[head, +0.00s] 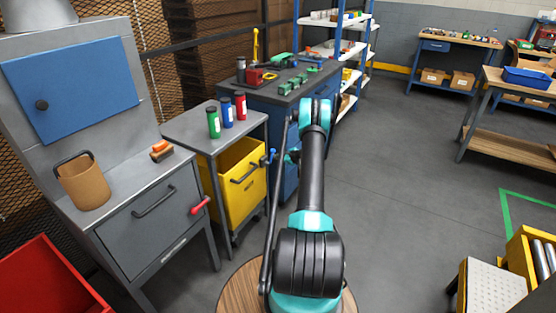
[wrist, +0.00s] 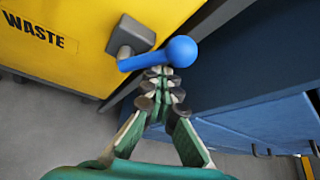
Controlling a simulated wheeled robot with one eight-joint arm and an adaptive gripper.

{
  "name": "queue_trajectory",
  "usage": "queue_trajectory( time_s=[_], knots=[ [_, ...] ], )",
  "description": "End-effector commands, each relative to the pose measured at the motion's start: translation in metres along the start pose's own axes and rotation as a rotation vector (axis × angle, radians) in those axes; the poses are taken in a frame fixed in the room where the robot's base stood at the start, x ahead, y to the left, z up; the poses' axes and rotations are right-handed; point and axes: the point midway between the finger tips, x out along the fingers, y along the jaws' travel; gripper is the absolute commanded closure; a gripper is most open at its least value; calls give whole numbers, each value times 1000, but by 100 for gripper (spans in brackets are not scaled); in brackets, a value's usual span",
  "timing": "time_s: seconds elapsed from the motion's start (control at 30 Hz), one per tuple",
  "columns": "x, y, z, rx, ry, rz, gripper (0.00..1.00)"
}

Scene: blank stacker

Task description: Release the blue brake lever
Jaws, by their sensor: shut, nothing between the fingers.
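The blue brake lever (wrist: 148,61) shows in the wrist view, with a round blue ball at its right end. Its left end joins a dark grey block (wrist: 130,36) on the yellow waste bin (wrist: 88,22). In the head view the lever (head: 268,158) sticks out at the right side of the yellow bin (head: 240,180). My gripper (wrist: 163,76) is shut and empty, its fingertips just below the lever near the ball in the wrist view. I cannot tell whether they touch it. My arm partly hides that area in the head view.
A blue cabinet (wrist: 240,95) stands close on the right of the lever. A grey side table (head: 190,120) with several bottles is above the bin. A grey cabinet with a red handle (head: 200,205) stands to the left. Open floor (head: 410,180) lies to the right.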

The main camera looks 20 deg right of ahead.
Motion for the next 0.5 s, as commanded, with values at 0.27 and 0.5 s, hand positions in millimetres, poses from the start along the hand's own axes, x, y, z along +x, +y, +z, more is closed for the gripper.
queue_trajectory(
  time_s=[0.27,0.5],
  knots=[
    [-6,7,11,0,-1,1,100],
    [-9,12,16,0,-1,1,100]
  ],
)
